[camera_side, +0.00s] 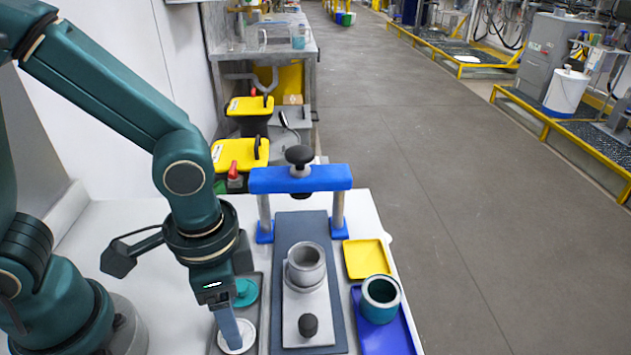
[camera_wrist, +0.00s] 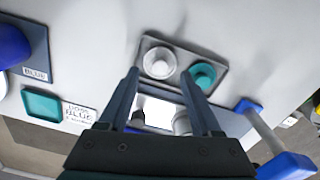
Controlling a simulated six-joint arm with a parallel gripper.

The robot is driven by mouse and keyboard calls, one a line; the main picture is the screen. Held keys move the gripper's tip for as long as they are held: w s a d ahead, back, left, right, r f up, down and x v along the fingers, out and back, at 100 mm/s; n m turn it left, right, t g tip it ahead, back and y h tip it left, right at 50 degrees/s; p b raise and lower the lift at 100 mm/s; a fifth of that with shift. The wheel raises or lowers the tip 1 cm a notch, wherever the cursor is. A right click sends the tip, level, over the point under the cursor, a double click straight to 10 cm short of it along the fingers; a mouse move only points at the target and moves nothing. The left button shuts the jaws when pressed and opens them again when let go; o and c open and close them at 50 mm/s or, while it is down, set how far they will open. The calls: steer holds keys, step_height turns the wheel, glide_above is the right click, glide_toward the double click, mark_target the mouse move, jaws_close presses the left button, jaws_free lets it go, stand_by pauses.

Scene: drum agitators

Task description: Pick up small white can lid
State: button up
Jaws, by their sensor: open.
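The small white can lid (camera_side: 236,338) lies in a dark grey tray (camera_side: 262,318) at the front of the bench. It has a round raised centre and also shows in the wrist view (camera_wrist: 159,62). A teal lid (camera_side: 246,291) sits beside it in the same tray and also shows in the wrist view (camera_wrist: 203,76). My gripper (camera_wrist: 158,73) is open, with its two fingers spread to either side of the white lid in the picture. In the side view my gripper (camera_side: 234,345) points down at the white lid and hides part of it. I cannot tell whether the fingers touch it.
A press with a blue crossbar (camera_side: 300,179) and black knob stands right of the tray. A teal can (camera_side: 380,291) stands on a blue tray (camera_side: 392,338), near a yellow tray (camera_side: 366,259).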

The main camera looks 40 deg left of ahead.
mark_target(247, 331)
steer(key=shift+f, duration=1.5)
jaws_close()
